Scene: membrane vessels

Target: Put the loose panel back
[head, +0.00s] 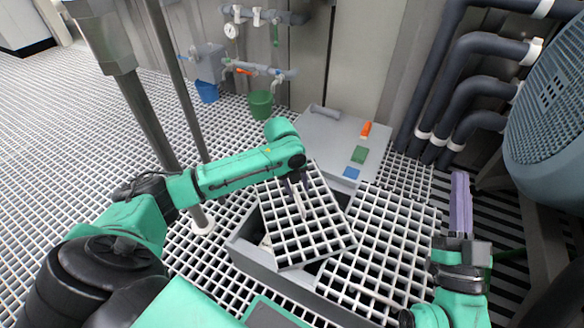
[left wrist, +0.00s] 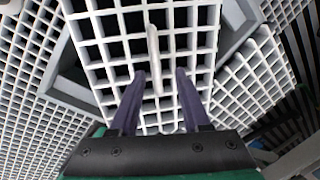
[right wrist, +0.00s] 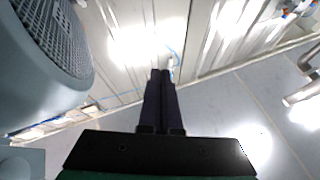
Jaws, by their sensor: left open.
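The loose panel (head: 292,240), a white square grating, lies skewed over a grey-framed opening (head: 240,257) in the floor. Gaps show beside its edges, so it does not sit square in the frame. A pale upright bar (left wrist: 153,60) stands on the panel in the left wrist view. My left gripper (head: 297,190) is over the panel's far half; in the left wrist view its open fingers (left wrist: 159,76) lie on either side of the bar's lower end, apart from it. My right gripper (head: 461,190) points upward at the right, its fingers (right wrist: 161,74) together and empty.
A grey lidded box (head: 325,137) behind the panel carries an orange, a green and a blue item. Fixed white grating (head: 395,225) adjoins at right. A thin post (head: 172,70) stands left of the opening. Dark pipes (head: 480,90) and a blue-grey vessel (head: 550,120) fill the right.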

